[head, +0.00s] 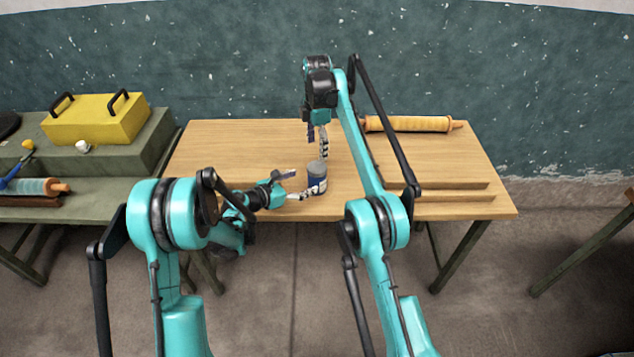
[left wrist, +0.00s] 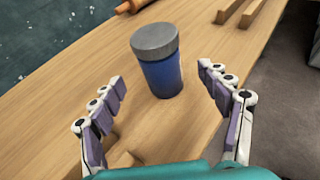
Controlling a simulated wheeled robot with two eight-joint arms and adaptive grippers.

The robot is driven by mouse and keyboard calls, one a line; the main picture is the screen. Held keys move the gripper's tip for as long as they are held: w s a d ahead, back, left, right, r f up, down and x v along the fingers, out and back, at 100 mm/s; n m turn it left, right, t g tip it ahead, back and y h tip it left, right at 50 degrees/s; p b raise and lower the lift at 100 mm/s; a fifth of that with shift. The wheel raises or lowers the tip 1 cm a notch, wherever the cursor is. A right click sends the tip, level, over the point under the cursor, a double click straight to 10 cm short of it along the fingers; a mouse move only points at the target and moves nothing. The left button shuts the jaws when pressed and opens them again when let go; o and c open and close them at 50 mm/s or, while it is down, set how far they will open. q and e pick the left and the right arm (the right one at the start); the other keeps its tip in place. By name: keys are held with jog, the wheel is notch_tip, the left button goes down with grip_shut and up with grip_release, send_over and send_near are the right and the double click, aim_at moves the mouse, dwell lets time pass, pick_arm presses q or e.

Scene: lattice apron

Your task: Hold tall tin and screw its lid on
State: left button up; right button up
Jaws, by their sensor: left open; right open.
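The tall tin (head: 317,183) is dark blue and stands upright near the front edge of the wooden table (head: 230,150). In the left wrist view the tin (left wrist: 163,77) has a grey lid (left wrist: 155,41) sitting on its top; I cannot tell whether it is threaded on. My left gripper (head: 297,185) is low beside the tin, open and empty. In the left wrist view its fingers (left wrist: 163,100) are spread, with the tin just beyond and between them, apart from both. My right gripper (head: 319,140) is open, pointing down above the tin, and seems empty.
A rolling pin (head: 410,124) lies at the table's back right. Wooden strips (head: 450,192) run along the right front. A side bench at left carries a yellow box (head: 97,119), a white knob-like item (head: 83,146) and another roller (head: 35,187). The table's left part is clear.

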aim_at(311, 178)
pick_arm(q)
jog(key=shift+d, duration=0.1)
jog(key=x, duration=0.7)
jog(key=shift+w+d, duration=0.2)
jog(key=shift+w, duration=0.1)
grip_shut()
pick_arm(e)
jog(key=n, duration=0.9)
